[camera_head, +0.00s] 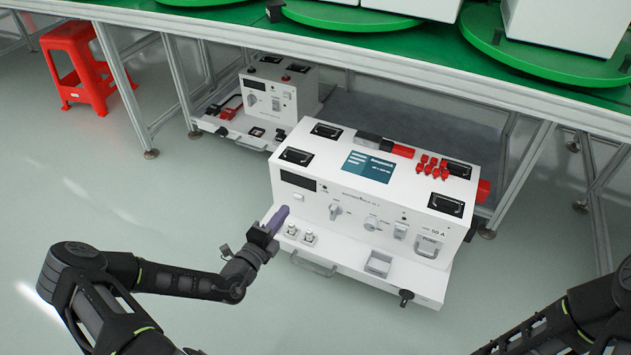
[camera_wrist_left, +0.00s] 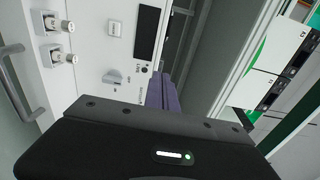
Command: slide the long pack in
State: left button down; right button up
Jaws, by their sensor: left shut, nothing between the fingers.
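A white test unit (camera_head: 330,213) with a front shelf stands in front of the bench. A long bar-shaped piece (camera_head: 384,145), grey and black with a red end, lies along the rear of its top; I cannot tell for sure that it is the long pack. My left gripper (camera_head: 281,213) has purple fingers, shut and empty, near the unit's front left corner above the shelf. The closed fingers (camera_wrist_left: 165,93) also show in the left wrist view, pointing past the unit's front panel (camera_wrist_left: 95,50). My right arm enters at lower right; its gripper is out of view.
Several small red pieces (camera_head: 432,165) sit on the unit's top, and a red block (camera_head: 483,190) is at its right side. Another white unit (camera_head: 281,93) stands behind. The green bench (camera_head: 420,60) overhangs the back. The floor at left is clear, with a red stool (camera_head: 78,62) far off.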

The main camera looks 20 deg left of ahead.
pick_arm(q)
jog(key=shift+w+a+n+y, duration=0.1)
jog(key=shift+a+n+y, duration=0.25)
jog(key=shift+a, duration=0.25)
jog(key=b, duration=0.6)
send_near(307, 173)
jog(key=w, duration=0.6)
jog(key=shift+d+f, duration=0.1)
jog(key=shift+f, duration=0.05)
jog(key=shift+w, duration=0.4)
